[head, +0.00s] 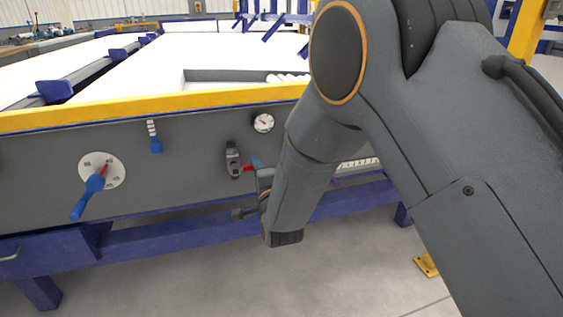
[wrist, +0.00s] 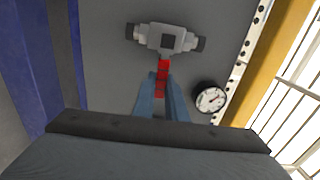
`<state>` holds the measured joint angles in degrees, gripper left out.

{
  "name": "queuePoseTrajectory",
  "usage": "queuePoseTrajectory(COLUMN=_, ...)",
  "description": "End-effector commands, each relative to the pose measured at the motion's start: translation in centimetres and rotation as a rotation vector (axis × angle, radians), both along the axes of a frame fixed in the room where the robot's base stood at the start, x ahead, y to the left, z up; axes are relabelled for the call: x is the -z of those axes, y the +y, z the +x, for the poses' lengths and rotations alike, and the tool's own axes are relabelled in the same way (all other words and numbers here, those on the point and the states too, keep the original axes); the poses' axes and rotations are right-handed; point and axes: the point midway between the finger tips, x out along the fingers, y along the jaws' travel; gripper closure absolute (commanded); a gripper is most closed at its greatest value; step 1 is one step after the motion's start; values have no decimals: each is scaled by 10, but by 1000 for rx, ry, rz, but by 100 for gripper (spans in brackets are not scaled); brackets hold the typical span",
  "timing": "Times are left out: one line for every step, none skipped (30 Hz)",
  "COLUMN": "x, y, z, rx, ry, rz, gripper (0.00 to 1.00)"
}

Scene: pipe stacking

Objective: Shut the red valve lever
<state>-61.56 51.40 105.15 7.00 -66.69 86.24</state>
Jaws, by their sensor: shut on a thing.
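The red valve lever (wrist: 162,72) extends from a grey valve body (wrist: 163,39) on the panel in the wrist view. My gripper (wrist: 159,88) is shut on the lever, with its blue-grey fingers on either side of it. In the head view, the grey valve body (head: 232,159) is on the front panel, with the red lever (head: 249,168) pointing right from it. My gripper (head: 260,166) is at the lever's right end, and my arm hides part of the area behind it.
A round gauge (head: 263,123) is just above the valve, and it also shows in the wrist view (wrist: 211,97). A blue-handled rotary switch (head: 95,183) and a small blue lever (head: 156,144) are farther left. A yellow rail (head: 150,107) edges the table top. A blue beam (head: 170,234) runs below.

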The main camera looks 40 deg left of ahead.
Motion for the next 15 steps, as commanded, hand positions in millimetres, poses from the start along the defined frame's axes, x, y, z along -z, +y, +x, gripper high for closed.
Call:
queuePoseTrajectory(x=0, y=4, z=-3, rx=-4, ry=8, rz=7, gripper=100)
queuePoseTrajectory(x=1, y=5, z=-5, rx=-7, ry=13, rz=10, gripper=100)
queuePoseTrajectory(x=1, y=7, z=-8, rx=-10, ry=18, rz=13, gripper=100)
queuePoseTrajectory(x=1, y=8, z=-9, rx=-12, ry=20, rz=15, gripper=100)
queuePoseTrajectory(x=1, y=9, z=-10, rx=-13, ry=23, rz=17, gripper=100)
queuePoseTrajectory(x=2, y=10, z=-11, rx=-15, ry=25, rz=18, gripper=100)
queuePoseTrajectory(x=2, y=11, z=-12, rx=-16, ry=27, rz=19, gripper=100)
queuePoseTrajectory(x=2, y=11, z=-12, rx=-16, ry=27, rz=20, gripper=100)
queuePoseTrajectory(x=2, y=11, z=-12, rx=-17, ry=29, rz=20, gripper=100)
queuePoseTrajectory(x=2, y=11, z=-12, rx=-17, ry=30, rz=20, gripper=100)
queuePoseTrajectory(x=2, y=11, z=-12, rx=-16, ry=30, rz=20, gripper=100)
queuePoseTrajectory(x=2, y=11, z=-12, rx=-16, ry=30, rz=20, gripper=100)
queuePoseTrajectory(x=2, y=11, z=-12, rx=-16, ry=30, rz=20, gripper=100)
queuePoseTrajectory(x=2, y=11, z=-12, rx=-16, ry=30, rz=20, gripper=100)
queuePoseTrajectory(x=2, y=11, z=-12, rx=-16, ry=30, rz=20, gripper=100)
